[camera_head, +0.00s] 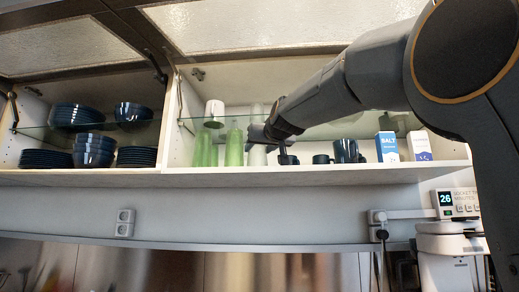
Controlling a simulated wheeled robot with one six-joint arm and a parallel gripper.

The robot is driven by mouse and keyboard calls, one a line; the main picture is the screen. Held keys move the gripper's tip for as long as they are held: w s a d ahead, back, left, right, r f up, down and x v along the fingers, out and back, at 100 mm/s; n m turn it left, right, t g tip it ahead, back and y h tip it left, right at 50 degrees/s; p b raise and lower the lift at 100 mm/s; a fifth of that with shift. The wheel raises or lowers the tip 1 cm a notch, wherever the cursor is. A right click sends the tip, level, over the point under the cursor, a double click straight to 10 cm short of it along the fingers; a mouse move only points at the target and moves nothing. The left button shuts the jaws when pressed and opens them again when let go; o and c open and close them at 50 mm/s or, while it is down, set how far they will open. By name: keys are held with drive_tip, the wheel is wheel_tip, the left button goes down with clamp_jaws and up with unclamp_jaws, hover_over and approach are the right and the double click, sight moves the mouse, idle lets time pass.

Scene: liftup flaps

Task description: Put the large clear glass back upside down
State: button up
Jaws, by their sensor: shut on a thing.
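My gripper (258,134) is inside the open right-hand cabinet, reaching in from the right. It is shut on a pale, see-through glass, the large clear glass (257,156), which stands out below the jaws near the cabinet floor. The jaws hide its middle. A pale shape also shows above the jaws, and I cannot tell whether it is the same glass. Whether the glass touches the cabinet floor, and which way up it is, I cannot tell.
Green glasses (234,147) stand close on the left. Dark mugs (345,151) and a blue-white salt box (387,147) stand on the right. A glass shelf (330,131) crosses the cabinet, with a white cup (214,112) on it. The flaps are raised.

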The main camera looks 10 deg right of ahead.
drive_tip(key=shift+w+f, duration=0.1)
drive_tip(key=shift+f, duration=0.15)
drive_tip(key=o, duration=0.9)
drive_tip(key=shift+r, duration=0.2)
drive_tip(key=s+b, duration=0.1)
drive_tip(key=s, duration=0.3)
drive_tip(key=s+b, duration=0.2)
drive_tip(key=s, duration=0.2)
drive_tip(key=s+d+b, duration=0.1)
drive_tip(key=s, duration=0.3)
drive_tip(key=shift+f, duration=0.1)
